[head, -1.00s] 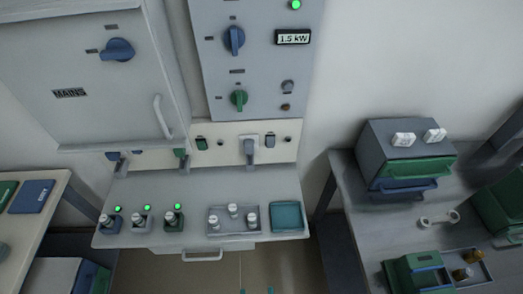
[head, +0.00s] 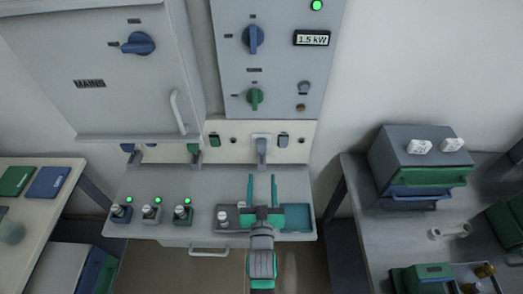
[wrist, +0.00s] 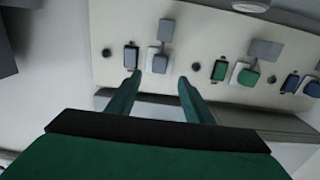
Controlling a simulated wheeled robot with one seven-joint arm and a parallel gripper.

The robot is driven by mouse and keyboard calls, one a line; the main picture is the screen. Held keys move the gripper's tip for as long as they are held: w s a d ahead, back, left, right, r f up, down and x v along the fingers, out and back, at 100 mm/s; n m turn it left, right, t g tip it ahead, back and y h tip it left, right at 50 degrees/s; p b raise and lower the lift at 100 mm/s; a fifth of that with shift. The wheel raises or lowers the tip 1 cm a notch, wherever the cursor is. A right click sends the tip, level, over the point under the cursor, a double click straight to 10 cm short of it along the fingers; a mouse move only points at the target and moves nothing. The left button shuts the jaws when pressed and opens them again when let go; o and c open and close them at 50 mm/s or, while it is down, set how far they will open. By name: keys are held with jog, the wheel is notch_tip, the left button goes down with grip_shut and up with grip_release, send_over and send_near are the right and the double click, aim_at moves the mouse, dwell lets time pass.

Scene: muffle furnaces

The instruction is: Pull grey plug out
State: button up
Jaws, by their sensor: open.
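The grey plug (head: 262,148) sits in a white socket on the pale wall strip under the control panel. It also shows in the wrist view (wrist: 160,63), just beyond my fingertips and between their lines. My gripper (head: 263,179) is open and empty, its two green fingers pointing at the strip below the plug in the head view. The fingers also show in the wrist view (wrist: 160,80). I see no contact with the plug. A green plug (wrist: 248,77) and a blue plug (wrist: 313,88) sit in neighbouring sockets.
A grey switch (wrist: 131,57) is close beside the grey plug. The shelf below (head: 165,232) holds several small lit devices, a grey tray and a teal tray (head: 298,218), partly hidden by my arm. The MAINS cabinet (head: 100,70) overhangs at left.

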aim_at(262, 149)
jog(key=w, duration=0.8)
jog(key=w+r, duration=0.1)
jog(key=w, duration=0.4)
jog(key=shift+r, duration=0.1)
